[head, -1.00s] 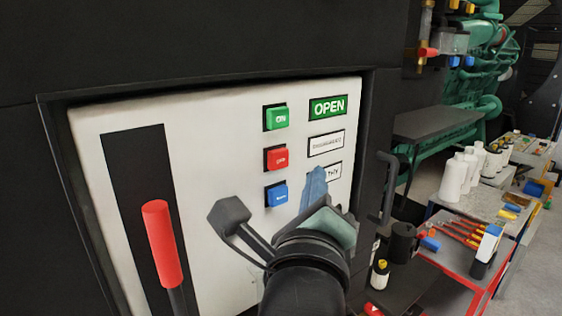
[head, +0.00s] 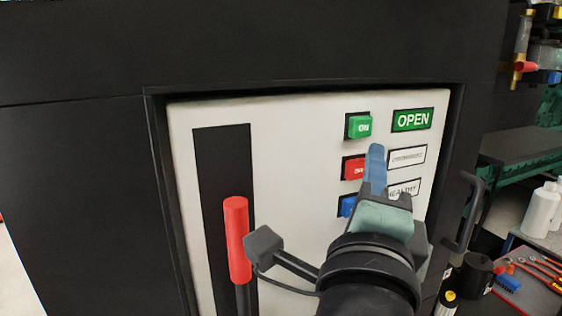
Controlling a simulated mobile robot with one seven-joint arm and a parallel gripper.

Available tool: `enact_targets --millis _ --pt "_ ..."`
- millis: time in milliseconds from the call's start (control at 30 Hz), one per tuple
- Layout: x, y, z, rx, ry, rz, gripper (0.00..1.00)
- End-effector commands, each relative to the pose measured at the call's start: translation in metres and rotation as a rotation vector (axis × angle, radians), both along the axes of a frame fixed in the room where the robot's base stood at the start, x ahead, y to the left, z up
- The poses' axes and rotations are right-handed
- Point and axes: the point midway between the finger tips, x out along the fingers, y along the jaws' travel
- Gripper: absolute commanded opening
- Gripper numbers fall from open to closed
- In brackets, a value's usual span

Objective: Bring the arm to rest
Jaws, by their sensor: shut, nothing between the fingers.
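My gripper (head: 376,165) is in the head view, in front of the white control panel (head: 290,150). Its blue fingers are together and empty, pointing up. In the picture the fingers overlap the right edges of the red button (head: 352,168) and the blue button (head: 347,206). I cannot tell whether they touch the panel. The green ON button (head: 358,126) is clear above the fingertips. My wrist hides the lower right part of the panel.
A red-handled lever (head: 236,240) stands in a black slot at the panel's left. A green OPEN sign (head: 412,119) is at upper right. A black door handle (head: 470,210) is right of the panel. A table with white bottles (head: 541,208) and tools is further right.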

Motion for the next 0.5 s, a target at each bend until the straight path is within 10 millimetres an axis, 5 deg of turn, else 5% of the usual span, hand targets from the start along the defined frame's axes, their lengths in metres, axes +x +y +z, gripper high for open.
enact_targets --millis 500 --pt "-0.063 0.091 0.085 -1.197 -0.093 -0.373 0.00"
